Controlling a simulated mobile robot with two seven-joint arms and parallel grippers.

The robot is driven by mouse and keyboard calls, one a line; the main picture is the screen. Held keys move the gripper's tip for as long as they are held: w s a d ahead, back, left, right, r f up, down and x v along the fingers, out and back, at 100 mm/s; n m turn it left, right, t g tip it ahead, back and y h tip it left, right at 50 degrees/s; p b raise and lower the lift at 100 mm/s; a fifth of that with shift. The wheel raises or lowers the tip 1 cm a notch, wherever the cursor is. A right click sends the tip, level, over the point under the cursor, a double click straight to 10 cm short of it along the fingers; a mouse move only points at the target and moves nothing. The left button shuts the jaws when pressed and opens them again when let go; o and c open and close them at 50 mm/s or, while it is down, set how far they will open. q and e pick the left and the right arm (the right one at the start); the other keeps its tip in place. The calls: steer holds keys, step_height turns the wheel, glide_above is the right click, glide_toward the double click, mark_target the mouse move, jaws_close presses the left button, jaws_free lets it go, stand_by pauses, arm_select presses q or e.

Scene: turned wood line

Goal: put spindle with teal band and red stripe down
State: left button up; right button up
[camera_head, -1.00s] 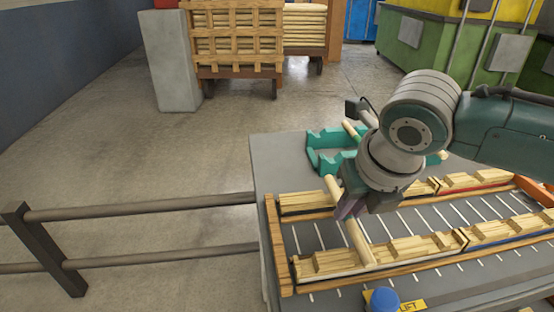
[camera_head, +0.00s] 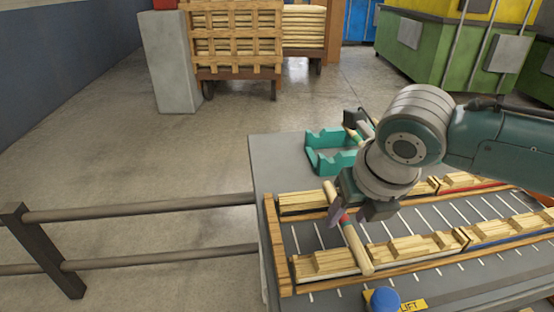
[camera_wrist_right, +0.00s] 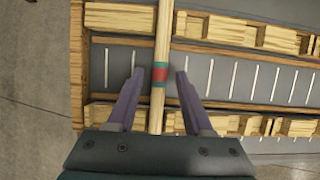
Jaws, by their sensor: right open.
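The spindle with teal band and red stripe (camera_head: 353,240) is a pale wooden rod lying across the two notched wooden rails of the rack on the table. Its red and teal bands (camera_wrist_right: 160,73) show between the fingers in the right wrist view. My right gripper (camera_wrist_right: 157,75) is open, with one purple finger on each side of the spindle and a gap to both. In the head view my right gripper (camera_head: 343,214) is over the spindle and hides part of it. My left gripper is not in view.
The near notched rail (camera_head: 415,246) and far notched rail (camera_head: 302,202) sit in a wooden frame. A teal cradle (camera_head: 325,158) stands behind the rack, with another rod partly hidden by my arm. A blue button (camera_head: 383,300) is at the front edge.

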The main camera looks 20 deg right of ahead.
steer(key=shift+r, duration=0.1)
steer(key=shift+r, duration=0.35)
steer(key=p+v, duration=0.4)
steer(key=v, duration=0.7)
steer(key=s+a+f+m+y, duration=0.25)
steer(key=s+a+m, duration=0.6)
steer(key=m, duration=0.85)
steer(key=s+d+m+h, duration=0.1)
steer(key=s+d+m, duration=0.2)
steer(key=s+m, duration=0.5)
steer(key=m, duration=0.6)
steer(key=shift+d+f+g, duration=0.2)
steer(key=shift+d+g, duration=0.05)
steer(key=shift+g, duration=0.15)
